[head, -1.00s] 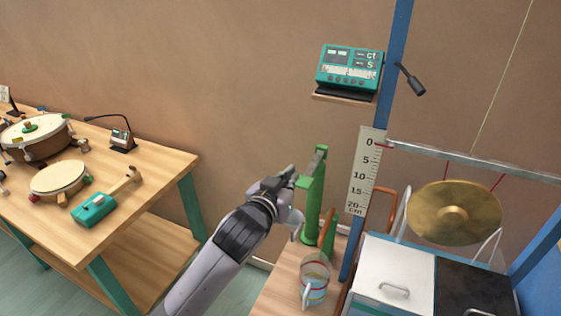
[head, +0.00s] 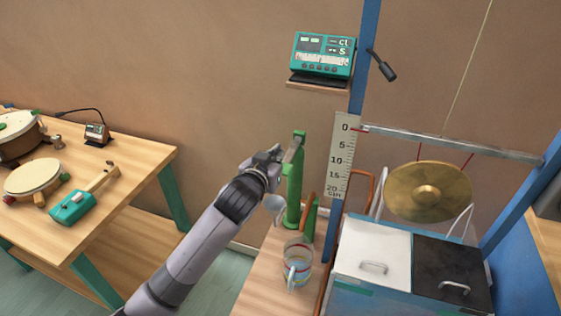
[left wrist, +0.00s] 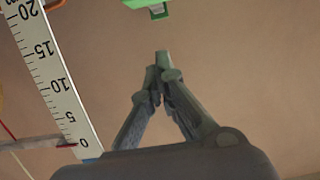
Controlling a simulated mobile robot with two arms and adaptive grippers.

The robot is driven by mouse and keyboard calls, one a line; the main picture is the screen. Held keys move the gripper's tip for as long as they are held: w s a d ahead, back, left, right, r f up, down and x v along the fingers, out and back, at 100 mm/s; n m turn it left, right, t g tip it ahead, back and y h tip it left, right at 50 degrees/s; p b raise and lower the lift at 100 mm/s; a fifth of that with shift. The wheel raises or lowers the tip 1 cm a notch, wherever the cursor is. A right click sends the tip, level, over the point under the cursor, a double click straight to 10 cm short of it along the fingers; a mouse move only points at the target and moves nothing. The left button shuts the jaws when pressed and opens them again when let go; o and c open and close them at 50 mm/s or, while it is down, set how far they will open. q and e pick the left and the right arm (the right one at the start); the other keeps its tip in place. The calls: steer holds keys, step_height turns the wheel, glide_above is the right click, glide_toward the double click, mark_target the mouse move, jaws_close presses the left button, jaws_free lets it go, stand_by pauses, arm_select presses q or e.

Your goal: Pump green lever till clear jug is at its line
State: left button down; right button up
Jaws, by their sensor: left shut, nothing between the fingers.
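The green pump (head: 294,192) stands on a wooden bench at the lower middle of the head view. Its green lever (head: 292,151) is at the top and slopes down toward my left gripper (head: 277,152). That gripper is beside the lever; its fingertips are together and hold nothing. The left wrist view shows the shut fingertips (left wrist: 161,54) just below a green part (left wrist: 148,3), with a small gap between them. The clear jug (head: 298,264) stands below the pump, with bluish liquid low inside and a red line around it. My right gripper is out of view.
A white ruler (head: 341,158) hangs right of the pump. A teal meter (head: 322,56) sits on a shelf above. A brass gong (head: 428,191) hangs over white and black lids (head: 372,252). A table with drums (head: 34,178) is at left.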

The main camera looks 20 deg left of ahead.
arm_select(q)
steer(key=x, duration=0.3)
step_height(320, 180, down, 3)
steer(key=shift+s+r+p, duration=0.1)
steer(key=shift+p, duration=0.3)
steer(key=shift+f, duration=0.6)
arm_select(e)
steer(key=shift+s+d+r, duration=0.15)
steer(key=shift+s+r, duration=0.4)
arm_select(q)
steer(key=shift+f, duration=0.1)
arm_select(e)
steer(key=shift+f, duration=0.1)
